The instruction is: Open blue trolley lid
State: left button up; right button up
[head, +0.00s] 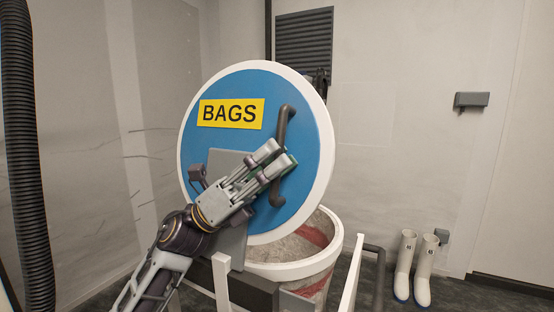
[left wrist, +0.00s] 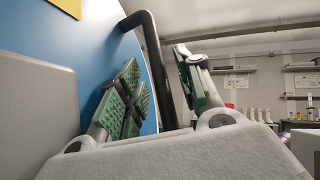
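The round blue lid (head: 225,150) has a white rim, a yellow BAGS label (head: 231,113) and a dark bar handle (head: 283,125). It stands raised and tilted up above the trolley's round drum (head: 325,232), whose mouth is partly uncovered. My left gripper (head: 279,162) is at the lid's handle. In the left wrist view the two green-padded fingers (left wrist: 160,90) are apart, with the dark handle (left wrist: 156,62) between them; I see a gap beside the pads. The blue lid face (left wrist: 100,50) is at the left there. My right gripper is not in view.
White frame bars (head: 352,280) stand around the drum. White boots (head: 413,268) stand on the floor at right. A black ribbed hose (head: 22,150) hangs at far left. A wall vent (head: 304,45) is behind the lid.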

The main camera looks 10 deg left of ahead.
pick_arm(q)
jog(key=w+v, duration=0.1)
jog(key=v, duration=1)
jog(key=shift+s, duration=0.45)
jog(key=shift+a+f, duration=0.1)
dwell(0.4)
